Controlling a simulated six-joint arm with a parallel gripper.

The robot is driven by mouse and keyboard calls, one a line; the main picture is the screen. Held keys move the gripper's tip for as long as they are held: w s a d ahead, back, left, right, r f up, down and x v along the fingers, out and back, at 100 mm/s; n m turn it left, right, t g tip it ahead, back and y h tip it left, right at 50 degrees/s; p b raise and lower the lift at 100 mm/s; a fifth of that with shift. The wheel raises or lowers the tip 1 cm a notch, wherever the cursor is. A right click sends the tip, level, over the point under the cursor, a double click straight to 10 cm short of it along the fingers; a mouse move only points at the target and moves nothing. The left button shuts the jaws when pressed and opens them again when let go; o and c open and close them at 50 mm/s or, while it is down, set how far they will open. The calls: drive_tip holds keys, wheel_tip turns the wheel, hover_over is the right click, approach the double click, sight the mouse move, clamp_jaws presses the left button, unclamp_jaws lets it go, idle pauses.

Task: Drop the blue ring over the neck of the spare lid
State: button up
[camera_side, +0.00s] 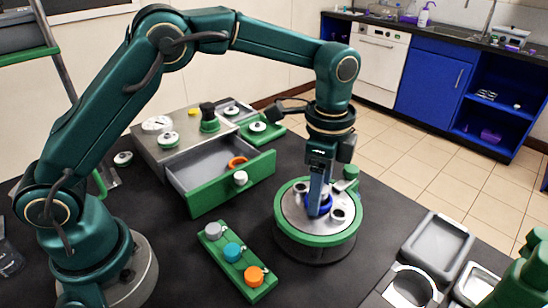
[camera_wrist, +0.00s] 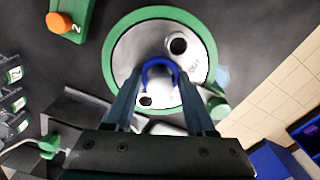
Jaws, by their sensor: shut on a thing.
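The spare lid (camera_side: 297,228) is a round, pale metal disc with a green rim, lying flat on a dark round base; it also shows in the wrist view (camera_wrist: 122,62). Several ports with dark openings stand on its top. My gripper (camera_side: 318,203) points down over the lid's middle. Its fingers are shut on the blue ring (camera_side: 326,208), which sits low, close to the lid's top. In the wrist view the blue ring (camera_wrist: 160,61) shows as an arc between the fingertips (camera_wrist: 160,80). The neck is mostly hidden, and I cannot tell whether the ring is around it.
An open grey drawer with a green front (camera_side: 230,184) holds an orange ring (camera_side: 237,162). A green rack (camera_side: 238,262) with grey, blue and orange caps stands in front of the lid. Grey trays (camera_side: 437,248) are at right. Bare dark table lies between rack and lid.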

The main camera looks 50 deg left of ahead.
drive_tip(key=o, duration=1.3)
wheel_tip(320, 180, up, 7)
drive_tip(key=shift+f, duration=0.1)
drive_tip(key=shift+s+a+r, duration=0.1)
drive_tip(key=shift+a+r, duration=0.1)
drive_tip(key=shift+r, duration=0.5)
drive_tip(key=s+a+r+n+t, duration=0.3)
drive_tip(key=s+a+r+n, duration=0.25)
drive_tip(key=s+n, duration=0.2)
drive_tip(key=s+a+f+n+t, duration=0.1)
drive_tip(key=s+a+f+n, duration=0.1)
drive_tip(key=s+n, duration=0.1)
drive_tip(key=s+a+f+n+t, duration=0.1)
drive_tip(key=s+a+f+n, duration=0.1)
drive_tip(key=s, duration=0.4)
drive_tip(key=shift+s+a+f+n+t, duration=0.3)
drive_tip(key=shift+f+n, duration=0.15)
drive_tip(key=shift+f, duration=0.15)
